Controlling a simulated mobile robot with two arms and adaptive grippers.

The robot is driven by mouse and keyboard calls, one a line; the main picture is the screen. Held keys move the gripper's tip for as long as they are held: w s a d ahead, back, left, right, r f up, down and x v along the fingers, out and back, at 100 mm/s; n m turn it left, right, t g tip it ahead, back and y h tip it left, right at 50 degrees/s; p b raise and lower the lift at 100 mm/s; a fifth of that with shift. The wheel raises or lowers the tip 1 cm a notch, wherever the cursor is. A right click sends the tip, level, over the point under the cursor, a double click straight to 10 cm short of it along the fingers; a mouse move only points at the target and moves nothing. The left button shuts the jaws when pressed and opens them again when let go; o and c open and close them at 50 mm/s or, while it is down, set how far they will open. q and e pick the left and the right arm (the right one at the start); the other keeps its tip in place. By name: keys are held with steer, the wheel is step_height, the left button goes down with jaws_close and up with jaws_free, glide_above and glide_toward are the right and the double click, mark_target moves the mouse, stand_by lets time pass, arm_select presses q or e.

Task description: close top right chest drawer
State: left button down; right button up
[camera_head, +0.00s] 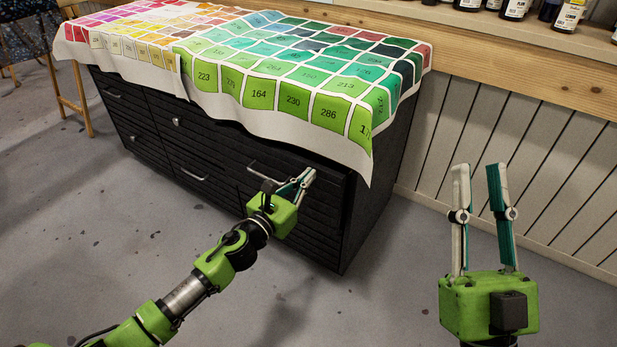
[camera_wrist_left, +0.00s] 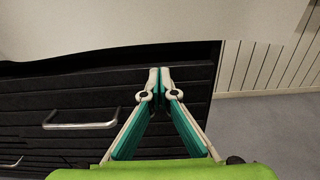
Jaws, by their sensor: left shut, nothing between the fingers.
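The black chest (camera_head: 385,165) stands in the middle of the head view, its top covered by a colour-chart cloth. Its top right drawer (camera_head: 328,167) is partly hidden by the cloth and my left gripper; I cannot tell how far it is out. The drawer's metal handle (camera_wrist_left: 80,121) shows in the left wrist view, left of the fingers. My left gripper (camera_head: 306,176) is shut and empty, its tips at or close to the drawer front, right of the handle; contact is unclear. My right gripper (camera_head: 478,168) is open and empty, right of the chest.
The numbered colour-chart cloth (camera_head: 258,94) hangs over the chest's front edge. A wooden ledge (camera_head: 520,75) with bottles (camera_head: 516,9) runs along the panelled wall behind. A wooden stool (camera_head: 66,92) stands at the far left. The grey floor in front is clear.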

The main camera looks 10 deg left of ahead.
arm_select(q)
steer(key=shift+w+d, duration=0.15)
steer(key=shift+w, duration=0.2)
arm_select(e)
steer(key=shift+s+r, duration=0.3)
arm_select(q)
steer(key=shift+w, duration=0.1)
